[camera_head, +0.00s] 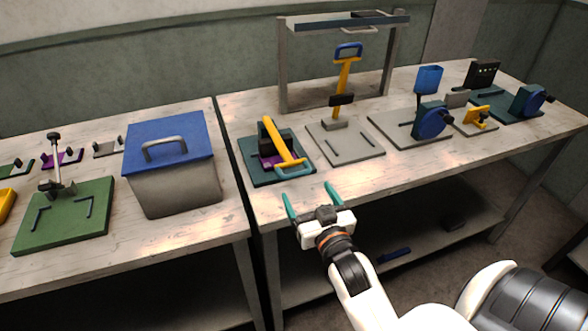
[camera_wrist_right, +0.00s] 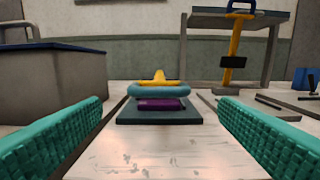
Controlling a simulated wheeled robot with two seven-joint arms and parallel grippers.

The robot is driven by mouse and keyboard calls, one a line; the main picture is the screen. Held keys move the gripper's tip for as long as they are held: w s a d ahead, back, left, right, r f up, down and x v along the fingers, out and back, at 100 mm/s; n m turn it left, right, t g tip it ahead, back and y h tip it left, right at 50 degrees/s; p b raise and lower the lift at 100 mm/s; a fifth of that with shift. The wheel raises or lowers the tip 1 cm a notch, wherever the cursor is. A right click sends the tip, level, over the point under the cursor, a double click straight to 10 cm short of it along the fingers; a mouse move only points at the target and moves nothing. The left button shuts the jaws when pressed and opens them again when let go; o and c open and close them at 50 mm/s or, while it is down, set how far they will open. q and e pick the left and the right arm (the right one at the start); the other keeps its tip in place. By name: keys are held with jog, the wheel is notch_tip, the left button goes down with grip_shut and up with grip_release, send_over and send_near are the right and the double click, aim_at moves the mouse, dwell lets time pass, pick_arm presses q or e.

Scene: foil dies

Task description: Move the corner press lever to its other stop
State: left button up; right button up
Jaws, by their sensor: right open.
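A press with a yellow lever (camera_head: 273,132) stands on a dark teal base (camera_head: 262,176) near the left front corner of the right table. Its lever is tilted down toward the front, ending in a wide crosswise handle. A purple piece (camera_head: 270,161) sits low in the press. In the right wrist view a blue-teal bar (camera_wrist_right: 158,90) lies above the purple piece (camera_wrist_right: 158,104). My right gripper (camera_head: 308,193) is open and empty, in front of the press and apart from it. Its teal fingers frame the press in the wrist view. My left gripper is not in view.
A second press with an upright yellow lever (camera_head: 343,75) and blue handle stands on a grey plate (camera_head: 367,149) beside it. A grey bin with a blue lid (camera_head: 187,139) is on the left table. A shelf frame (camera_head: 283,70) stands behind. Blue-wheeled devices (camera_head: 432,122) stand further right.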

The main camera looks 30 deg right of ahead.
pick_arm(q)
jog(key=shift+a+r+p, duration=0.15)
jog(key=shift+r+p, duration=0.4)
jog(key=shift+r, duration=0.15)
pick_arm(e)
send_near(280, 151)
jog(key=w+d, duration=0.1)
jog(key=w+d+f, duration=0.1)
jog(key=shift+w, duration=0.4)
